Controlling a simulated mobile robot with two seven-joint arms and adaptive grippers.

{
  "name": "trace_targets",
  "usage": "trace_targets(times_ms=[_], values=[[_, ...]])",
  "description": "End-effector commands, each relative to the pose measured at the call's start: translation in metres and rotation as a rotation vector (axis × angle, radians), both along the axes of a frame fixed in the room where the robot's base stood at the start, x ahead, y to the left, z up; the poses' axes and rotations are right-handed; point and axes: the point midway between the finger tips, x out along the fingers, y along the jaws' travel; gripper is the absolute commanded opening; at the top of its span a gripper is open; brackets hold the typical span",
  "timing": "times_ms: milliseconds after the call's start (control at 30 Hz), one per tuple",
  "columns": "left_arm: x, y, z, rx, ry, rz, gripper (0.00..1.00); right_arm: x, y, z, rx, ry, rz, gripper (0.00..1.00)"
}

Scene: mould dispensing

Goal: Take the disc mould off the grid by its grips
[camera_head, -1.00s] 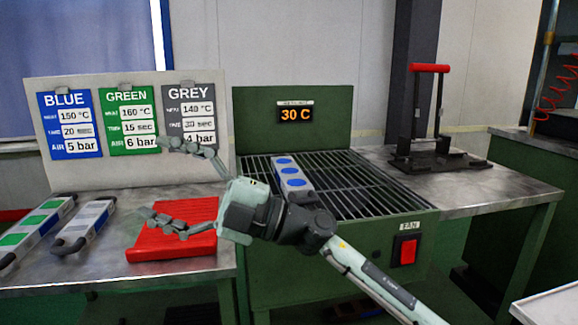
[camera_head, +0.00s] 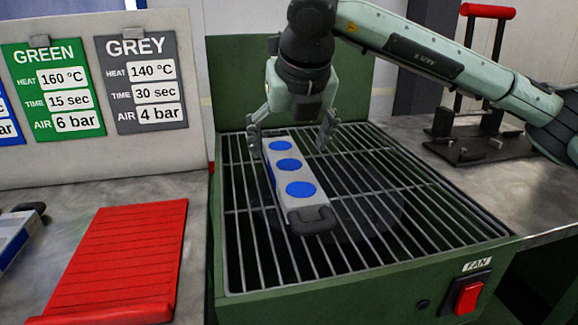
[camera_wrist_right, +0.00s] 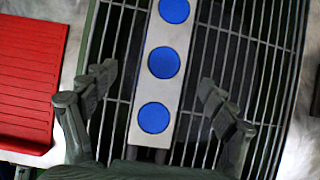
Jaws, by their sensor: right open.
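The disc mould (camera_head: 297,180) is a long light-grey bar with blue discs, lying on the cooling grid (camera_head: 240,235). A dark grip (camera_head: 311,219) shows at its near end; the far grip is hidden behind my right gripper. My right gripper (camera_head: 291,142) is open and points down over the mould's far end, with one finger on each side. In the right wrist view, the mould (camera_wrist_right: 158,90) runs up between the open fingers (camera_wrist_right: 158,112), with clear gaps on both sides. My left gripper is not in view.
A red ribbed mat (camera_head: 125,255) lies on the metal table left of the grid. Another mould (camera_head: 18,230) is partly visible at the far left. A red-handled press (camera_head: 488,10) stands right. The red fan switch (camera_head: 468,297) is on the front panel.

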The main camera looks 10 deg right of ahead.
Motion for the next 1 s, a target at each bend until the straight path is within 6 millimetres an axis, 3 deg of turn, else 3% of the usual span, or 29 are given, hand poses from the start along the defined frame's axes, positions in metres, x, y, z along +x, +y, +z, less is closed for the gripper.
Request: trace_targets(times_ms=[367,667,1000], values=[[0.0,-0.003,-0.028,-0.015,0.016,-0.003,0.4,0.023,-0.008,-0.044,0.003,0.004,0.001,0.84],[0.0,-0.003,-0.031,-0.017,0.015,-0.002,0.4,0.026,-0.007,-0.049,0.003,0.002,0.003,0.84],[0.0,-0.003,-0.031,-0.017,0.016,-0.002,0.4,0.026,-0.007,-0.049,0.003,0.002,0.003,0.42]])
